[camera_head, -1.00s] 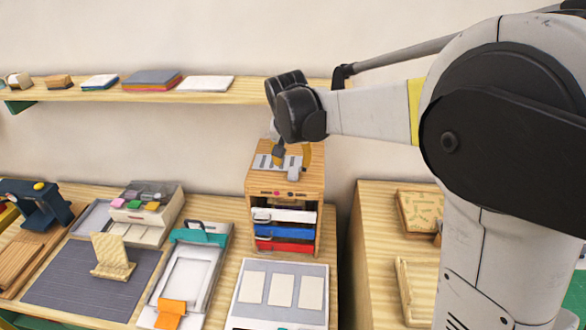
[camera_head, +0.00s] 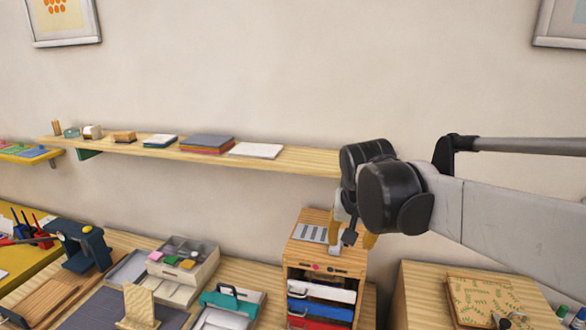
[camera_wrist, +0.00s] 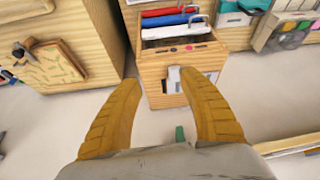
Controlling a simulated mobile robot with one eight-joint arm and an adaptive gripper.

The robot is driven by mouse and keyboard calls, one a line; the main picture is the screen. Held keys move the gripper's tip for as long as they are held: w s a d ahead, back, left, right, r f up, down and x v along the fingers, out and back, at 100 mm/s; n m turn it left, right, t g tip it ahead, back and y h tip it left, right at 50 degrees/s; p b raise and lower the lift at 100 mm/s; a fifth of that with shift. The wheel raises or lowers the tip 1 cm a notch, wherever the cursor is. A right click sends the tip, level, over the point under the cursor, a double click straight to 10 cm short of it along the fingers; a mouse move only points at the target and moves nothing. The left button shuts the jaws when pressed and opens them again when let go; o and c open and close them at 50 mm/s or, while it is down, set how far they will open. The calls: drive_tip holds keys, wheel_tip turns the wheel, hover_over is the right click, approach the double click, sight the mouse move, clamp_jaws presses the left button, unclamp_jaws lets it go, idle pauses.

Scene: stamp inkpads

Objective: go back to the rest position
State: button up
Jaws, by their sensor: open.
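My gripper (camera_head: 350,243) is at the end of the outstretched arm, above the small wooden drawer cabinet (camera_head: 321,272). Its two orange fingers are spread apart, and the wrist view shows them open and empty (camera_wrist: 160,78). The cabinet also shows in the wrist view (camera_wrist: 153,83), beyond and between the fingertips. A grey piece (camera_wrist: 174,80) on the cabinet top shows between the fingers, apparently apart from them. The cabinet has white, blue and red drawers. In the head view the wrist and fingers hide part of the cabinet's top right.
A wall shelf (camera_head: 300,158) with papers and small boxes runs behind and left of my gripper. The bench at lower left holds a teal-clamped press (camera_head: 232,300) and an organizer box (camera_head: 190,270). A wooden side cabinet (camera_head: 425,300) with a patterned board (camera_head: 490,300) stands at right.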

drive_tip(key=s+d+f+n+t+b, duration=0.1)
drive_tip(key=s+f+b, duration=0.1)
drive_tip(key=s+f, duration=0.4)
drive_tip(key=s+d+f+n+t+y+b, duration=0.1)
drive_tip(key=s+f, duration=0.5)
drive_tip(key=s, duration=0.8)
drive_tip(key=shift+d+n+b, duration=0.3)
drive_tip(key=shift+d+b, duration=0.25)
drive_tip(key=shift+b, duration=0.55)
drive_tip(key=shift+s, duration=0.15)
